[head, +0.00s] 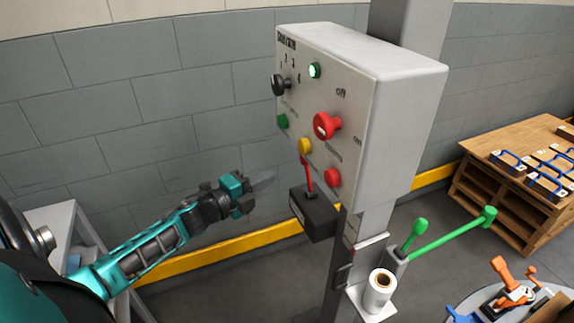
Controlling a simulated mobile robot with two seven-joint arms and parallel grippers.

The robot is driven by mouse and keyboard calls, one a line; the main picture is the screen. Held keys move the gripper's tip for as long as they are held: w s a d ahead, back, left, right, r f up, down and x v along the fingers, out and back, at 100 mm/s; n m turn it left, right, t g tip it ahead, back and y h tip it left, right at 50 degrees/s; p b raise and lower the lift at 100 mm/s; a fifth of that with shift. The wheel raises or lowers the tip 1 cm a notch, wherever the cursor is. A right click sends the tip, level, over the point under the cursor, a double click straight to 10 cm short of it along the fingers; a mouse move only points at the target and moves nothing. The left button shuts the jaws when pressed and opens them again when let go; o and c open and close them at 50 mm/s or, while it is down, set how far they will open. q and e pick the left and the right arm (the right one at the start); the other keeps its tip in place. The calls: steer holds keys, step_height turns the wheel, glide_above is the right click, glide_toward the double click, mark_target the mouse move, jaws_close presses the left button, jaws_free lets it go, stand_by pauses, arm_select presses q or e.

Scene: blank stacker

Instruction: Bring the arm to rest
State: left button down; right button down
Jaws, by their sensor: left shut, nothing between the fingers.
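My left gripper (262,181) is shut and empty. Its teal and black arm reaches in from the lower left, and the fingers point right, in the air in front of the grey wall. The gripper appears apart from the control box (410,110), to the left of and below its panel face. My right gripper is not in view.
The control box has a red knob (326,125), a black knob (281,85) and a lit green lamp (315,71). A wooden workbench (500,205) stands right.

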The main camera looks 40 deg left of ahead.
arm_select(q)
steer(key=s+d+f+n+g+y, duration=0.1)
steer(key=s+d+f+n+g, duration=0.2)
steer(key=s+d+f+n, duration=0.4)
steer(key=s+d+f+n+g, duration=0.3)
steer(key=s+d+f+n, duration=0.4)
steer(key=s+d+n, duration=0.3)
steer(key=s+d, duration=0.1)
steer(key=d, duration=0.3)
steer(key=shift+f+n+g+y, duration=0.3)
steer(key=shift+f+g+y, duration=0.05)
steer(key=shift+g+y, duration=0.05)
stand_by(0.7)
